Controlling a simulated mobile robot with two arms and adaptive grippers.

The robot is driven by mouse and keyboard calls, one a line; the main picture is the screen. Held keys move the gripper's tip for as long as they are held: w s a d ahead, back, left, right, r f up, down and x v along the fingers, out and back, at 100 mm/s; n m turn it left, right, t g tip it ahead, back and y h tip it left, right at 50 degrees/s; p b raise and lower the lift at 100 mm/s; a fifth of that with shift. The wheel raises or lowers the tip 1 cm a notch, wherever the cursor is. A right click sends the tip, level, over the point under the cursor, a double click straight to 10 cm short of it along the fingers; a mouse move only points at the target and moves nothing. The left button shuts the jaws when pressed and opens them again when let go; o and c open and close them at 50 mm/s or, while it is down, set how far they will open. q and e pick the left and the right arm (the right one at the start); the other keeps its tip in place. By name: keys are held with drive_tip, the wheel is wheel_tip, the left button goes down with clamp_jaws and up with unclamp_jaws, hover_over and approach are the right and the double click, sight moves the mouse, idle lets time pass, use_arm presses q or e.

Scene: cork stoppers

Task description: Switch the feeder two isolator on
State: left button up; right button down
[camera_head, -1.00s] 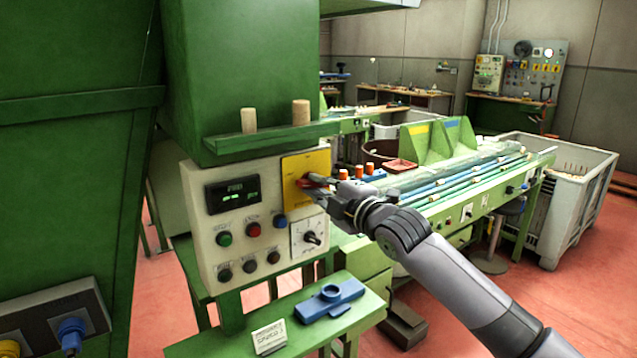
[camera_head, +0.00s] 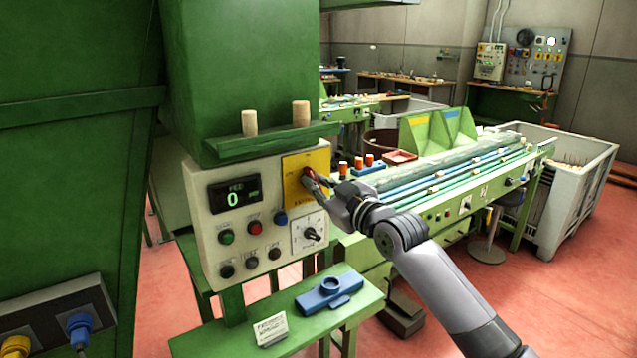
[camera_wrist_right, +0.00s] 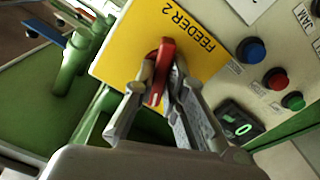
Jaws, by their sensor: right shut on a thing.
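The yellow plate (camera_head: 294,163) on the control box holds the red isolator handle (camera_head: 309,173). In the wrist view the yellow plate (camera_wrist_right: 122,62) reads FEEDER 2, and the red handle (camera_wrist_right: 160,68) stands between the fingers. My right gripper (camera_head: 313,180) is shut on the handle, with one finger on each side. Its fingers (camera_wrist_right: 161,80) also show in the wrist view and hide part of the handle's base. The display (camera_head: 234,198) is lit with a green 0. My left gripper is not in view.
The control box (camera_head: 205,235) carries several push buttons and a selector knob (camera_head: 312,234) just below the plate. A green shelf (camera_head: 270,142) with two corks is above. A conveyor stands to the right.

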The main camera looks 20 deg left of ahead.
drive_tip(key=m+p, duration=0.1)
drive_tip(key=m, duration=0.3)
drive_tip(key=shift+m, duration=0.3)
drive_tip(key=shift+f, duration=0.1)
idle(0.4)
drive_tip(key=c, duration=1.6)
unclamp_jaws()
drive_tip(key=shift+c, duration=0.2)
drive_tip(key=v, duration=1.2)
